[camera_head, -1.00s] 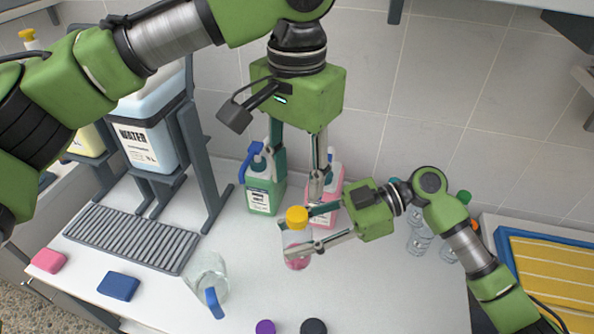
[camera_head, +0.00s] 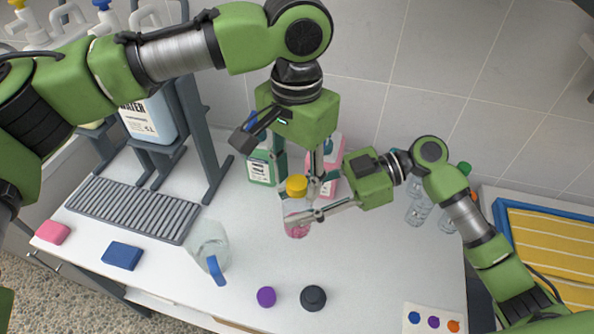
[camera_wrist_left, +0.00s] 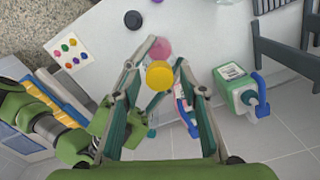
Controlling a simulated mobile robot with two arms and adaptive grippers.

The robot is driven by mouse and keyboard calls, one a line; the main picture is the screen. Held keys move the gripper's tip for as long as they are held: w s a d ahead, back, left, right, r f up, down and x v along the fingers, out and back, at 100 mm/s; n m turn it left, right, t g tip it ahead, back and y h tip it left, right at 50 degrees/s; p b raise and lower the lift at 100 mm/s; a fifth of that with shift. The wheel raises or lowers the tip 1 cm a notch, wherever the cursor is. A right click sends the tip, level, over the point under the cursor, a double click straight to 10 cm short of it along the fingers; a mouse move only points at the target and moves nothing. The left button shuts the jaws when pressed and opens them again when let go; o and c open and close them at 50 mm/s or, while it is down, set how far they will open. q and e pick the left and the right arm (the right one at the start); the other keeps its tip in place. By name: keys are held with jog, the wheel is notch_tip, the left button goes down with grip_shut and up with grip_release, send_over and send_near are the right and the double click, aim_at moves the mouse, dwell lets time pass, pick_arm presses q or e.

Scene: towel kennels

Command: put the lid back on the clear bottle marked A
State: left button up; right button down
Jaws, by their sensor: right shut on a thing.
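A clear bottle (camera_head: 297,228) with pink liquid in its lower part stands upright on the white table, with a yellow lid (camera_head: 296,185) at its top. I cannot read a mark A on it. My right gripper (camera_head: 300,214) is shut on the bottle's body from the right. My left gripper (camera_head: 297,186) points down from above, its fingers apart on either side of the yellow lid. In the left wrist view the lid (camera_wrist_left: 159,75) shows between the open fingertips, with a gap visible on both sides. How the lid is seated is hard to tell.
A green-liquid jug (camera_head: 261,168) and a pink-liquid jug (camera_head: 332,165) stand close behind. A clear pitcher (camera_head: 208,245) is at left. A purple lid (camera_head: 266,297) and a black lid (camera_head: 313,298) lie in front. Small bottles (camera_head: 420,210) stand at right. The front middle is mostly clear.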

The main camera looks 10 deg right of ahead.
pick_arm(q)
grip_shut()
jog(key=m, duration=0.4)
jog(key=shift+m, duration=0.3)
jog(key=m, duration=0.3)
jog(key=shift+m, duration=0.4)
jog(key=shift+o, duration=0.7)
grip_release()
notch_tip(320, 180, up, 12)
jog(key=shift+w, duration=0.1)
